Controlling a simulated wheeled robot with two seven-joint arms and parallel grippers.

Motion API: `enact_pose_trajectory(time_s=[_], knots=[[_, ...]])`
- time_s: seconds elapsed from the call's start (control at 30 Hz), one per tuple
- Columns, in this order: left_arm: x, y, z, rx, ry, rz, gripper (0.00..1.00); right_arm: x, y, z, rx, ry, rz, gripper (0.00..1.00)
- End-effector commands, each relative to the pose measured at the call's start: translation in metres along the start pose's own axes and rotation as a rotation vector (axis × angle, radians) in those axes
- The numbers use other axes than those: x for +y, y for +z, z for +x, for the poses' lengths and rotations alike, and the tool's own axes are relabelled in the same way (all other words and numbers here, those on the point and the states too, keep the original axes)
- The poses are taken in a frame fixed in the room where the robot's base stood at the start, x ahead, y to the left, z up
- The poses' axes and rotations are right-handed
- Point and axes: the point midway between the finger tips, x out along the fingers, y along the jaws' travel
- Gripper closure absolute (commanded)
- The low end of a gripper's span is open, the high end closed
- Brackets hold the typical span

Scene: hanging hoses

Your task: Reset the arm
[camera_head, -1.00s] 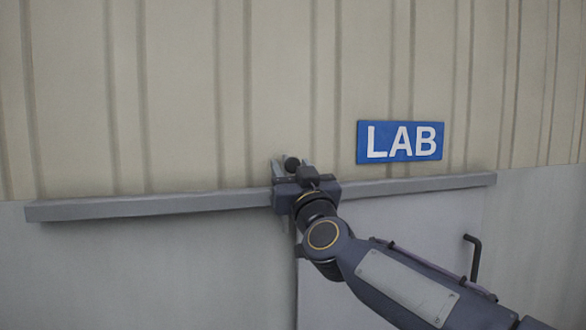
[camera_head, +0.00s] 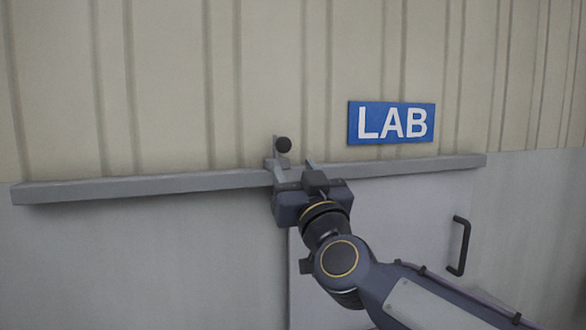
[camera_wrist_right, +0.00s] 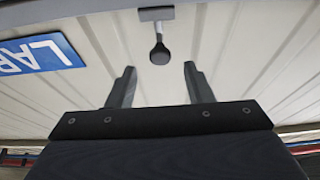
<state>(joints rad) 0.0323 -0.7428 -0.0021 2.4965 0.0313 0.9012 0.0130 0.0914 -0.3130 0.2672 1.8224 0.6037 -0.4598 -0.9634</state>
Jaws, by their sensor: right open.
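My right arm comes in from the lower right in the head view. My right gripper (camera_head: 295,170) is open and empty in front of the wall rail. A dark round knob (camera_head: 284,144) on a small grey bracket stands up at the rail, just beyond and above the fingers. In the right wrist view the open gripper (camera_wrist_right: 159,73) has its two fingers wide apart. The knob (camera_wrist_right: 160,54) is ahead of the fingertips, roughly midway between them, and appears clear of both. My left gripper is not in view.
A grey rail (camera_head: 130,187) runs across the wall. A blue LAB sign (camera_head: 391,123) is on the ribbed panel to the right of the gripper. A grey door with a black handle (camera_head: 459,246) is below the rail. The wall at left is clear.

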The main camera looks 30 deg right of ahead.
Motion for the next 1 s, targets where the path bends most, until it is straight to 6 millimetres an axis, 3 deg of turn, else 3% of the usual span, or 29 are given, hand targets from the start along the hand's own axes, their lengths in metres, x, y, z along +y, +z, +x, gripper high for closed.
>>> enact_pose_trajectory(time_s=[0.4,0.47,0.57,0.67,0.77,0.9,1.0], knots=[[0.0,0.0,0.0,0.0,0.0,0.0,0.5,-0.001,0.002,-0.001,-0.005,-0.007,0.001,0.53],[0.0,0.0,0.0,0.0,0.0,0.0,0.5,-0.005,0.008,-0.005,-0.027,-0.036,0.007,0.53],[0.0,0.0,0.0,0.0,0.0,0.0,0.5,-0.021,0.036,-0.025,-0.124,-0.138,0.035,0.53],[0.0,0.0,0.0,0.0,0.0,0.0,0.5,-0.041,0.084,-0.064,-0.308,-0.268,0.086,0.53],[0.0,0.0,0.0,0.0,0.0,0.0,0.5,-0.054,0.139,-0.117,-0.542,-0.366,0.147,0.53],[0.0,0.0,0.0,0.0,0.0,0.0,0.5,-0.06,0.206,-0.201,-0.882,-0.423,0.225,0.53],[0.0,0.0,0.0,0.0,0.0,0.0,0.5,-0.057,0.242,-0.26,-1.108,-0.417,0.272,0.53]])
